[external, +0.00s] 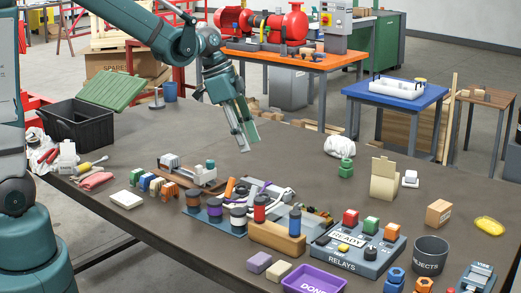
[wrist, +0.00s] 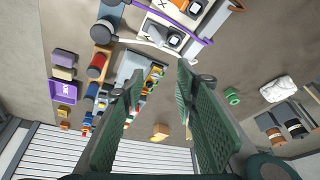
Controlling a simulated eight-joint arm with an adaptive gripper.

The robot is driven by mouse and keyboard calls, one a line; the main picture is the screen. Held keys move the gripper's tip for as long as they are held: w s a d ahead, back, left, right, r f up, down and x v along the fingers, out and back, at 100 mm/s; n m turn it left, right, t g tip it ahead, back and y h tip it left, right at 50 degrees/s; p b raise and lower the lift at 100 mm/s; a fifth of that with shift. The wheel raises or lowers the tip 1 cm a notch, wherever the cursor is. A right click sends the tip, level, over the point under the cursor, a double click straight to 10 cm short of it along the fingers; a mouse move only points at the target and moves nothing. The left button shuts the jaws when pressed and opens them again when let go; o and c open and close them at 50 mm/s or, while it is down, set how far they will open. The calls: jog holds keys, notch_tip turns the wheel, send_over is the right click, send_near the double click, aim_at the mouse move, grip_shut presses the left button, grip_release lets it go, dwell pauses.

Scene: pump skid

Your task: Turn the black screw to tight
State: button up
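My gripper (external: 246,145) is open and empty above the middle of the table. Its two green fingers stand apart in the wrist view (wrist: 158,90), with nothing between them. Beyond the fingers, a device assembly (wrist: 170,38) has white and grey blocks with dark square fittings, X marks and a purple strip. It also shows on the table in the external view (external: 268,188), below my gripper and apart from it. I cannot surely pick out the black screw; the fittings are too small to tell.
Around the assembly stand a rack of dark-capped cylinders (external: 214,212), a wooden block with red and blue cylinders (external: 275,238), a relay box (external: 352,262), a purple tray (external: 314,280) and a reject bin (external: 430,257). A black crate (external: 78,125) is at left.

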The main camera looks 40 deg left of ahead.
jog(key=w+d+f+m+g+p, duration=0.1)
jog(key=w+d+f+m+p, duration=0.3)
jog(key=d, duration=0.3)
jog(key=m+g+h+p, duration=0.1)
jog(key=m+g, duration=0.1)
jog(key=m, duration=0.1)
send_near(311, 210)
jog(key=shift+w+a, duration=0.4)
jog(key=shift+w, duration=0.15)
jog(key=shift+f, duration=0.1)
jog(key=shift+b+x, duration=0.3)
jog(key=shift+x, duration=3.55)
jog(key=shift+m, duration=0.3)
jog(key=c, duration=0.9)
